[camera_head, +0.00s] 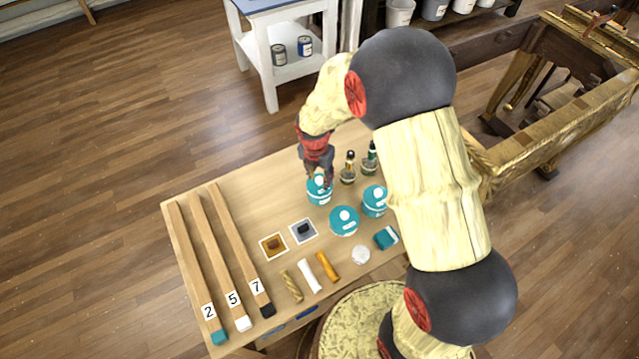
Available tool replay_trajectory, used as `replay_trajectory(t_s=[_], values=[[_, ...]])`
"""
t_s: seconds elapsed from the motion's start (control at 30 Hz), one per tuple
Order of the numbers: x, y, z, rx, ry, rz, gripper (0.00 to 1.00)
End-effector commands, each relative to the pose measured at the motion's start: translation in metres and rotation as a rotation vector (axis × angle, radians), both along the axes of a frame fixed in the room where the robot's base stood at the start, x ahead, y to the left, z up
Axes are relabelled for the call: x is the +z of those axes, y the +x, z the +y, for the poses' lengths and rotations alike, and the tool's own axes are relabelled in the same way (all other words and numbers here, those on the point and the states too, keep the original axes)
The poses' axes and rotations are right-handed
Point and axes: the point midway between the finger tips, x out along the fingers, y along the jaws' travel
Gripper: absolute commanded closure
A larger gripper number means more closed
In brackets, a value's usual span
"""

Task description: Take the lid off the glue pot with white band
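Three teal pots with teal lids and pale round knobs stand on the wooden table (258,190). My gripper (320,180) points down at the back-left pot (319,194), with its fingertips at or just over the lid's knob. I cannot tell whether the fingers touch or grip the knob. The front pot (344,224) and the right pot (375,203) stand apart from my gripper, lids on. The bands on the pots are too small to tell clearly which one is white.
Two dropper bottles (348,171) stand close behind the pots. Three long sticks (213,265) labelled 2, 5 and 7 lie at left. Two small square samples (303,231), several short rolls (309,277), a white round item (361,255) and a teal block (386,238) lie in front.

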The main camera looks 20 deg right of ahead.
Motion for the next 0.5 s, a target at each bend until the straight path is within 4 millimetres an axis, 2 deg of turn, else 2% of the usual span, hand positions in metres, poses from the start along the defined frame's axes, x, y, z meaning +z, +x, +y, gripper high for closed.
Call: replay_trajectory(t_s=[0.5], values=[[-0.0001, -0.0001, 0.0001, 0.0, 0.0, 0.0, 0.98]])
